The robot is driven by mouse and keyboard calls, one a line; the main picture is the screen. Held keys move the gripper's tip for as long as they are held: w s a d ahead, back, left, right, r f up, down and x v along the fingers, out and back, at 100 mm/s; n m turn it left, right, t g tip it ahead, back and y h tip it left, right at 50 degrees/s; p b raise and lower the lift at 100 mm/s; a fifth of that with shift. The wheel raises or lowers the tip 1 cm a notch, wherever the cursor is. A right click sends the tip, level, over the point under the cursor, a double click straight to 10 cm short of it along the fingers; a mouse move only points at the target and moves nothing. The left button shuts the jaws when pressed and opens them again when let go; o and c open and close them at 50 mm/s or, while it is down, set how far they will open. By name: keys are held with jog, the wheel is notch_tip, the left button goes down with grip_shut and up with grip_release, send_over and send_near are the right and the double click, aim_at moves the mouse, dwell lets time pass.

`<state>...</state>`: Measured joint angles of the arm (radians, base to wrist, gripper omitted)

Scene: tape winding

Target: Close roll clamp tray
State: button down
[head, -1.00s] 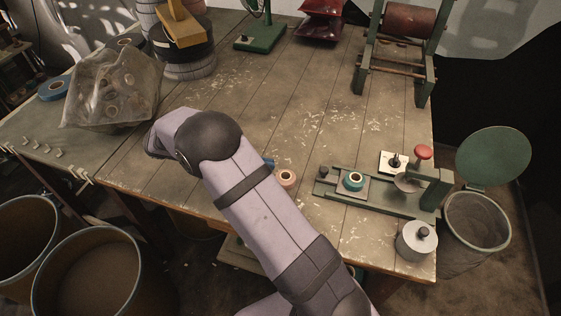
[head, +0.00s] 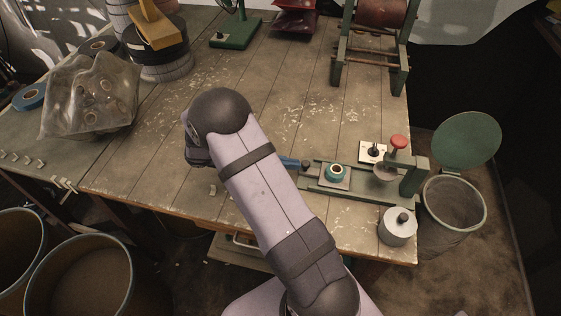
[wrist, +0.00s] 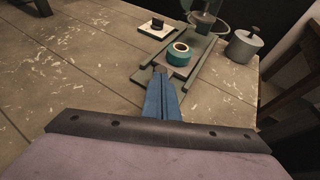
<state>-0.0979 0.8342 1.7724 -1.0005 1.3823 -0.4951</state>
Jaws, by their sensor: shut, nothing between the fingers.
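The roll clamp tray (head: 347,185) is a small sliding plate on a green base (head: 375,198) at the right side of the bench. A teal tape roll (head: 335,173) sits on the plate; the roll also shows in the wrist view (wrist: 180,54). A dark knob (head: 306,165) stands at the left end of the base. My gripper (wrist: 160,72) has blue fingers, shut and empty. Its tips are at the near end of the tray, by the knob, which is mostly hidden in the wrist view. I cannot tell whether they touch it.
A red-knobbed press (head: 398,142) stands right of the roll, beside a white switch plate (head: 373,152). A grey lidded canister (head: 397,227) is at the bench's right front corner. A clear bag (head: 90,95) lies at left. The bench middle is clear.

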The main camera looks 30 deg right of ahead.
aim_at(334, 177)
jog(key=shift+d, duration=0.1)
dwell(0.3)
jog(key=s+d+p, duration=0.1)
jog(key=s+d, duration=0.8)
jog(key=s, duration=0.1)
jog(key=shift+d, duration=0.3)
jog(key=shift+p, duration=0.3)
jog(key=shift+w+a+r, duration=0.15)
jog(key=shift+w+a, duration=0.15)
jog(key=shift+a, duration=0.25)
jog(key=f+v, duration=0.1)
jog(key=v, duration=1.1)
jog(key=shift+w+a+r, duration=0.2)
jog(key=shift+a, duration=0.35)
